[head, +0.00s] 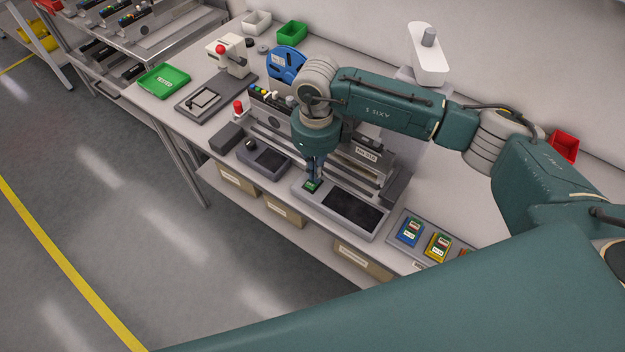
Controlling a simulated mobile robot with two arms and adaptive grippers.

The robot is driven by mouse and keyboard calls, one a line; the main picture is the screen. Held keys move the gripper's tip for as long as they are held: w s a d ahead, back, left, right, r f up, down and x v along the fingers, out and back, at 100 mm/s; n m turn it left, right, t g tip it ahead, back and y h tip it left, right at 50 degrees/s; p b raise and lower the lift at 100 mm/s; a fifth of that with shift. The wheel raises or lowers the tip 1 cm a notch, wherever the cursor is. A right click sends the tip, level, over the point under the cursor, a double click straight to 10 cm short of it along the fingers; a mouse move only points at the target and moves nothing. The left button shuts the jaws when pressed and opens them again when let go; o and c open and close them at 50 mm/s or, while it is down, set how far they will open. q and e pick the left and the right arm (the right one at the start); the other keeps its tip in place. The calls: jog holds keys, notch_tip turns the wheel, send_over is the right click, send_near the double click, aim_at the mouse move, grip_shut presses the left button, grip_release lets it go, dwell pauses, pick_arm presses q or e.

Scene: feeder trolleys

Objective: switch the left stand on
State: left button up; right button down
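A grey stand (335,221) with a dark panel lies at the bench's front edge, and a small green-lit part (311,186) sits at its left end. My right gripper (313,181) points down right over this green part; whether it touches cannot be told. Its fingers look close together but are small and partly hidden by the wrist. A smaller grey unit (264,162) with a dark panel and a round knob lies to the left. Which of the two is the left stand is not marked legibly. My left gripper is not in view.
A feeder trolley rail (352,160) stands behind my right wrist. A tray (405,215) with blue and yellow labelled items lies to the right. The floor at left is clear.

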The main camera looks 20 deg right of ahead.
jog(key=shift+s, duration=0.1)
jog(key=shift+r+p, duration=1.7)
jog(key=shift+r, duration=1.7)
